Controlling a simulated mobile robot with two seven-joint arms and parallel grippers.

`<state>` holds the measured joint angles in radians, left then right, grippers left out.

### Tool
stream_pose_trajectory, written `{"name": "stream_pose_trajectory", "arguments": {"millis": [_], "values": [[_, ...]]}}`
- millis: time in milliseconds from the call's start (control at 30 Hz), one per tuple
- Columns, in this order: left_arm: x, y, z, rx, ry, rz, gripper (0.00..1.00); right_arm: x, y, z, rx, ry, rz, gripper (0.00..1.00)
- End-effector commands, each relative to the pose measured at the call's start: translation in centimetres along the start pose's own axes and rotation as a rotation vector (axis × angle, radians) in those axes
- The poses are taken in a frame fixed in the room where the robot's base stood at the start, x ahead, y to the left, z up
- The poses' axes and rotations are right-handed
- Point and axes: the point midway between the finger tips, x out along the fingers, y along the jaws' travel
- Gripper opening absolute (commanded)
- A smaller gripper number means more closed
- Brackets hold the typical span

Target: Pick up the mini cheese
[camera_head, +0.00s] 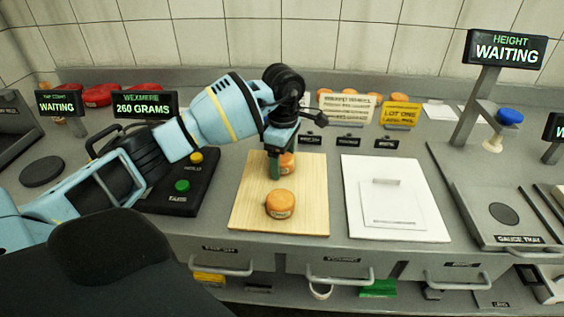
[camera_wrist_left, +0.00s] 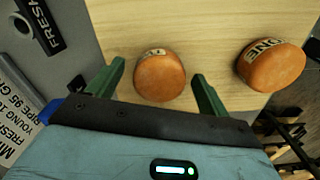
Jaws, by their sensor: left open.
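Two small orange mini cheeses are on a light wooden board (camera_head: 307,221). The nearer mini cheese (camera_head: 280,204) sits clear of the gripper and shows at the right in the left wrist view (camera_wrist_left: 271,66), with a dark-lettered label. The farther mini cheese (camera_head: 287,163) is partly hidden behind my left gripper (camera_head: 281,166). In the left wrist view this farther cheese (camera_wrist_left: 160,76) sits between the two green fingers of my left gripper (camera_wrist_left: 158,92), which are apart, with a gap on each side. My right gripper is in neither view.
A dark scale (camera_head: 181,186) reading 260 grams stands left of the board. A white plate with a handled lid (camera_head: 394,200) lies to its right. Height-gauge post (camera_head: 473,105) and gauge tray (camera_head: 505,214) are farther right. Label signs (camera_head: 347,108) and several orange cheeses stand behind.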

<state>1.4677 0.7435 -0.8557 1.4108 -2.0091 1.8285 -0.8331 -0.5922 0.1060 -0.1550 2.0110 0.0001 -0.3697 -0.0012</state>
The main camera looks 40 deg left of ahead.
Motion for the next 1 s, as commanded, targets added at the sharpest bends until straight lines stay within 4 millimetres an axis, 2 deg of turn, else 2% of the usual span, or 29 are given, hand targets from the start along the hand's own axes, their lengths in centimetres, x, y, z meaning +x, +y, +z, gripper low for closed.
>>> {"name": "stream_pose_trajectory", "arguments": {"millis": [133, 500, 833, 1000], "values": [[0.0, 0.0, 0.0, 0.0, 0.0, 0.0, 0.79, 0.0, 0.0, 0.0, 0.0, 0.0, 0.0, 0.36], [-0.1, 0.0, 0.0, 0.0, 0.0, 0.0, 0.31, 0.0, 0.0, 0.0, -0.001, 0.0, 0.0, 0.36], [-0.3, 0.0, 0.0, 0.0, 0.0, 0.001, 0.29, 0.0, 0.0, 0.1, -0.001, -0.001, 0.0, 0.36], [-1.4, 0.1, 0.0, 0.0, -0.001, 0.002, 0.29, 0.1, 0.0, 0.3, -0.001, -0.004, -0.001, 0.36]]}}
